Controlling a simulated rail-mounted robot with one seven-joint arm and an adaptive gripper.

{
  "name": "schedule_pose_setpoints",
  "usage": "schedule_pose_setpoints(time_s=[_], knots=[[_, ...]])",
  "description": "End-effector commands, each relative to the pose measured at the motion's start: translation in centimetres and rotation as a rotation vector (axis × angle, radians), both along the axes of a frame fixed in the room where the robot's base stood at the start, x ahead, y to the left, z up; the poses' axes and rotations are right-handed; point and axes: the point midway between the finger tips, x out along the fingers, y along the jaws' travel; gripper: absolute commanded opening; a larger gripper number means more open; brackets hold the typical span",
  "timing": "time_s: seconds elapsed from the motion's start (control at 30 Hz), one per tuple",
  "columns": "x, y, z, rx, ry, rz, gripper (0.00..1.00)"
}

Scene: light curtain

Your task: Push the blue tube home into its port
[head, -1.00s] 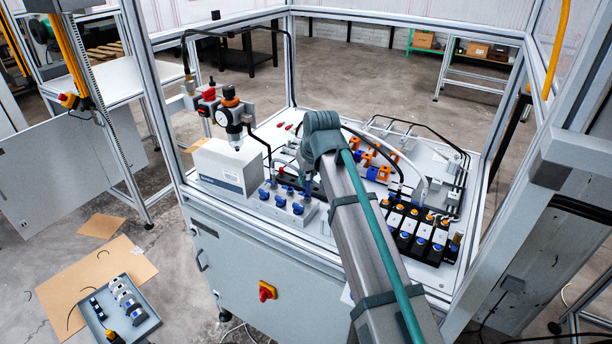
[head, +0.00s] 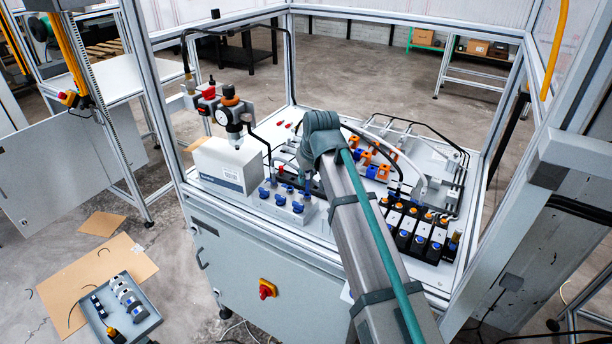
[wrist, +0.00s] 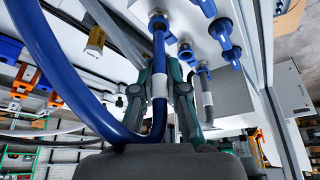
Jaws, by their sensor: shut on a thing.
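In the wrist view the blue tube (wrist: 54,77) loops down from the top left, bends near my palm and runs up between my fingers. My gripper (wrist: 160,82) is shut on this upright end, around a white band on the tube. Above it, the tube's tip meets or sits just under a metal port fitting (wrist: 158,17) on the pale panel. I cannot tell how deep the tip sits. In the head view my arm hides the gripper, the tube end and the port.
Beside the port, a second fitting holds a grey tube (wrist: 207,97), close to my right finger. Blue valve knobs (wrist: 223,36) sit further right. In the head view, a white box (head: 230,165) and a gauge regulator (head: 232,117) stand left; black valve blocks (head: 420,232) stand right.

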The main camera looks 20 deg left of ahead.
Motion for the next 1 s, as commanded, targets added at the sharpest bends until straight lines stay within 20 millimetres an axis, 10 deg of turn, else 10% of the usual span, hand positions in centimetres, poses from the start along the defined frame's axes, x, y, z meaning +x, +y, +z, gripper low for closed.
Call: schedule_pose_setpoints(time_s=[1.0], knots=[[0.01,0.01,-0.83,0.001,-0.001,0.0,0.0]])
